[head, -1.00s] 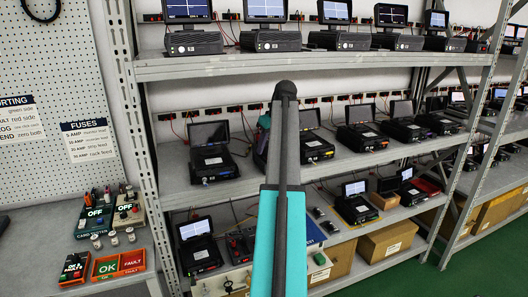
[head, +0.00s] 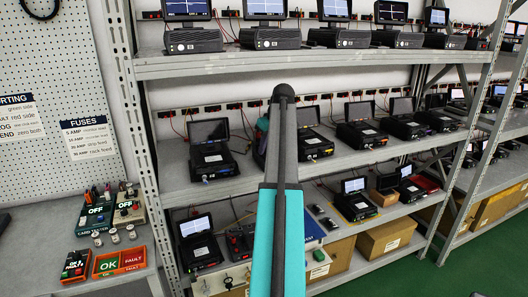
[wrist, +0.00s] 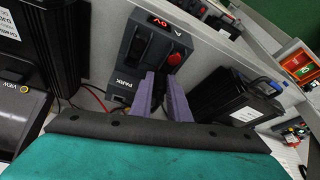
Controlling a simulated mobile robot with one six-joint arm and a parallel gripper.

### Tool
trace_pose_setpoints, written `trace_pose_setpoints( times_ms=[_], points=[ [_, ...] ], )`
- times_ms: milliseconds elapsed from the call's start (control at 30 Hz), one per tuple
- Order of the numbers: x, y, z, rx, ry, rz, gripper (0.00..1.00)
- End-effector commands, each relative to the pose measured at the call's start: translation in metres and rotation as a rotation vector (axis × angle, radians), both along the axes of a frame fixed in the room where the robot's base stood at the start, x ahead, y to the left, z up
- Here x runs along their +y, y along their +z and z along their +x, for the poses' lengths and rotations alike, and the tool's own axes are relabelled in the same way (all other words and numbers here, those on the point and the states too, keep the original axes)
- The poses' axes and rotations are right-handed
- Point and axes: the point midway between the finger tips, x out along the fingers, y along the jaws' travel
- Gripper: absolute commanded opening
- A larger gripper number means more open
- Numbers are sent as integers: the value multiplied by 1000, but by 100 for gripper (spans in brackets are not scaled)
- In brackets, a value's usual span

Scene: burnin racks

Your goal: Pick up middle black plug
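In the wrist view, my gripper (wrist: 163,80) shows two purple fingers with a gap between them. I see nothing held in the gap. The fingertips overlap the lower part of a grey unit (wrist: 127,70) with a red display, a "PARK" label and a red knob (wrist: 175,59). A dark oval part (wrist: 137,49) sits on its face; I cannot tell whether it is a plug. In the head view, small dark pieces (head: 318,210) lie on the lower shelf right of my arm; they are too small to identify as plugs. My arm hides the gripper there.
Open black cased instruments (head: 209,158) line the middle shelf (head: 178,186). Cardboard boxes (head: 386,238) stand below. A bench at the left holds red trays (head: 131,258). In the wrist view, black cases (wrist: 235,97) flank the grey unit, and a red cable (wrist: 96,98) runs beside it.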

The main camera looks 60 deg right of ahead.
Motion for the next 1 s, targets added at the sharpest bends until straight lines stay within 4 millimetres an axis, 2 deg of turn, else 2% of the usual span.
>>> trace_pose_setpoints(
  times_ms=[33,67,467,800,1000],
  points=[
    [0,0,0,0,0,0,6],
    [0,0,0,0,0,0,1],
    [0,1,1,0,1,0,1],
    [-1,16,1,-1,2,-1,1],
    [3,12,-5,-60,0,-20,1]
  ],
)
